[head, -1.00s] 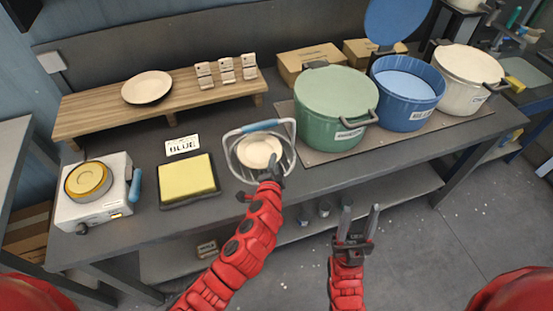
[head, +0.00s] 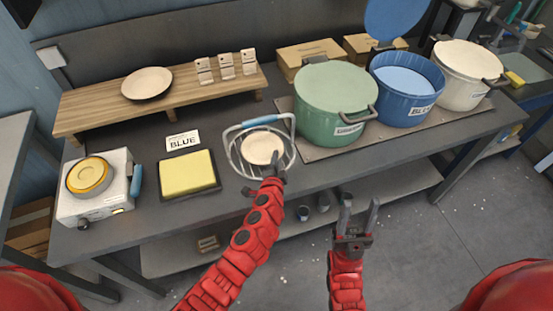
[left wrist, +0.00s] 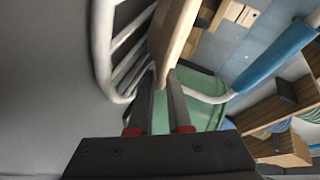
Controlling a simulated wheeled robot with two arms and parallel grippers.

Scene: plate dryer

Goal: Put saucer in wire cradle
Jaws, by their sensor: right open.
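The small cream saucer (head: 263,149) is within the wire cradle (head: 233,158), a grey wire frame with a blue handle, on the dark bench. My left gripper (head: 279,173) is at the saucer's near right edge. In the left wrist view the saucer (left wrist: 176,36) shows edge-on, its rim between the fingertips of the left gripper (left wrist: 161,85), beside the cradle's wires (left wrist: 103,50). Whether the saucer rests on the wires is hidden. My right gripper (head: 357,220) is open and empty, in front of the bench.
A green pot (head: 333,105) stands close right of the cradle, then a blue pot (head: 408,100) with its lid raised and a white pot (head: 465,75). A yellow pad (head: 188,173) and a white burner (head: 95,205) are left. A wooden riser (head: 105,112) holds another plate (head: 147,83).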

